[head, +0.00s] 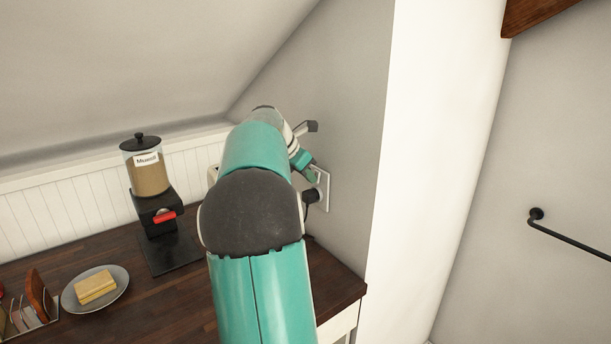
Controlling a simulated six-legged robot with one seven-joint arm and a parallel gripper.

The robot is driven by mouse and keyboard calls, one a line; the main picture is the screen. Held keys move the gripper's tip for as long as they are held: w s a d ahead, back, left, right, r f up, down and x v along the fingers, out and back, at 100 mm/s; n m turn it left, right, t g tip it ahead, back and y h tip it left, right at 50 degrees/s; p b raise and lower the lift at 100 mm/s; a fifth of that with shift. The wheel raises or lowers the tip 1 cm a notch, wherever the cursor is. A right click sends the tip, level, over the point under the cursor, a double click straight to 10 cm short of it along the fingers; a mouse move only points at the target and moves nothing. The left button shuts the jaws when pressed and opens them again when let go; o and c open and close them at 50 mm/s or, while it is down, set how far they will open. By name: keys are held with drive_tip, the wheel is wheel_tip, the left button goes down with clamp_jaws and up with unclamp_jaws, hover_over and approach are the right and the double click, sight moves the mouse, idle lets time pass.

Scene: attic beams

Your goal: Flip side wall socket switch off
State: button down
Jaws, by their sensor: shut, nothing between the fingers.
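The white side wall socket (324,190) is on the grey side wall, just above the right end of the dark wooden counter. A black plug (311,196) sits at its lower left part. My teal and grey arm reaches up from the bottom of the view and covers part of the wall. My gripper (314,176) is at the upper left of the socket, close to its face; I cannot tell if it touches. It is shut and empty. The switch on the socket is too small and too hidden to make out, so its position cannot be told.
A muesli dispenser (148,170) with a red handle stands on the counter (185,295). A plate (68,298) with a yellow block (96,287) and a rack (32,315) are at the left. A white wall edge (425,130) stands to the right. A black rail (570,240) is farther right.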

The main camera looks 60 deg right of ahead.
drive_tip(key=shift+f, duration=0.1)
drive_tip(key=shift+f+h, duration=0.1)
drive_tip(key=shift+h, duration=0.3)
drive_tip(key=shift+s+d, duration=0.15)
drive_tip(key=shift+r, duration=0.2)
drive_tip(key=shift+s+d+r, duration=0.1)
drive_tip(key=shift+r, duration=0.7)
